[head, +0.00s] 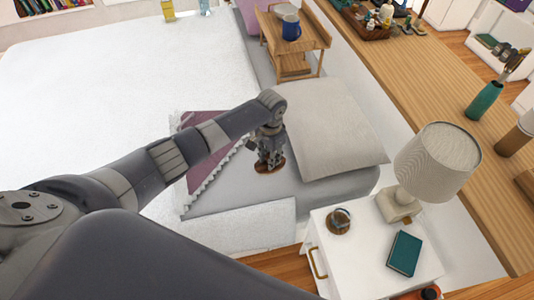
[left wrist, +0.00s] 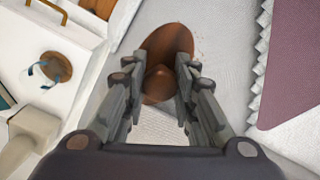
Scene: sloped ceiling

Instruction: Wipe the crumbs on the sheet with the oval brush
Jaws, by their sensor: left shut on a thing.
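My left gripper (head: 269,158) is over the grey sheet (head: 240,197) of the bed, beside the pillow. It is shut on the oval brush (head: 272,168), a brown wooden brush that rests on or just above the sheet. In the left wrist view the oval brush (left wrist: 170,42) shows between the fingers of the left gripper (left wrist: 161,75). A few small reddish crumbs (left wrist: 201,43) show on the sheet just right of the brush. The rest of the crumbs, if any, cannot be made out. My right gripper is not in view.
A grey pillow (head: 330,130) lies right of the brush, and a purple blanket (head: 200,172) with a fringed edge lies left. A white nightstand (head: 345,262) with a lamp (head: 437,160), a teal book (head: 404,253) and a small round object stands at the lower right. A wooden tray table (head: 291,42) stands behind.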

